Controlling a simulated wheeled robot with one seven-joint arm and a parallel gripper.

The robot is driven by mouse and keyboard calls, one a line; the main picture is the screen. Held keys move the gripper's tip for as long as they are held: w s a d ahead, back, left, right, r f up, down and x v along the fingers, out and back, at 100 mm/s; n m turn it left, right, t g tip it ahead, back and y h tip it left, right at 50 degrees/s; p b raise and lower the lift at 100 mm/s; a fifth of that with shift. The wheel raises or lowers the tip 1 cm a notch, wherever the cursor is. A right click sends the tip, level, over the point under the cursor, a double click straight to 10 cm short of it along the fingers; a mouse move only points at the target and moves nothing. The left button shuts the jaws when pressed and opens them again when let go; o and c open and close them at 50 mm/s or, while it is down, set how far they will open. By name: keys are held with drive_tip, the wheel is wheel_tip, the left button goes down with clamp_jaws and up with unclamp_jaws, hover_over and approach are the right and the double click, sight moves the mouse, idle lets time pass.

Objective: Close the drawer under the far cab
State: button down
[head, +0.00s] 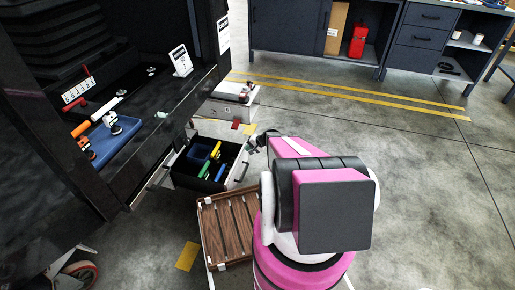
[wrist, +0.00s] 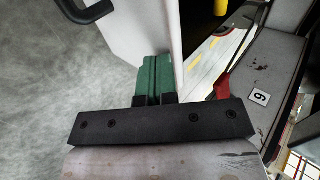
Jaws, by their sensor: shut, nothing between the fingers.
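The drawer (head: 181,180) under the dark cab (head: 150,125) stands pulled out, with blue, green and yellow items inside. Its front panel carries a dark handle (head: 241,172). My gripper (head: 254,143) is at the far end of that front panel, partly hidden by my arm. In the wrist view my green fingers (wrist: 155,78) are together and empty, close to the edge of a white panel (wrist: 135,35) with a black handle (wrist: 85,10). Whether they touch the panel is not clear.
A light step (head: 240,108) with small items lies beyond the drawer; a numbered plate (wrist: 260,97) shows in the wrist view. A slatted wooden platform (head: 228,228) is in front of the drawer. Dark cabinets (head: 285,28) stand at the back. The floor at right is clear.

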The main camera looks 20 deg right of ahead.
approach(204, 138)
drive_tip(key=w+a+f, duration=0.2)
drive_tip(key=a+f, duration=0.1)
drive_tip(key=a, duration=0.6)
drive_tip(key=shift+w+a+f, duration=0.1)
drive_tip(key=shift+a, duration=0.15)
idle(0.4)
drive_tip(key=s+d, duration=0.2)
drive_tip(key=d, duration=0.1)
drive_tip(key=shift+s+d, duration=0.25)
drive_tip(key=v, duration=1)
drive_tip(key=shift+s+d, duration=0.2)
drive_tip(key=shift+d, duration=0.1)
drive_tip(key=s+d+r+n+g+h, duration=0.1)
drive_tip(key=s+d+r+n+h, duration=0.1)
drive_tip(key=s+r, duration=0.4)
drive_tip(key=s+d+r+n+g+h, duration=0.2)
drive_tip(key=s+d+r, duration=0.3)
drive_tip(key=s, duration=1)
drive_tip(key=s+d+r+n+g+h, duration=0.2)
drive_tip(key=s+d+r+h, duration=0.1)
drive_tip(key=s+r, duration=0.5)
drive_tip(key=s+d, duration=0.1)
drive_tip(key=s, duration=0.2)
drive_tip(key=shift+s+r+n+h, duration=0.35)
drive_tip(key=shift+n+h, duration=0.05)
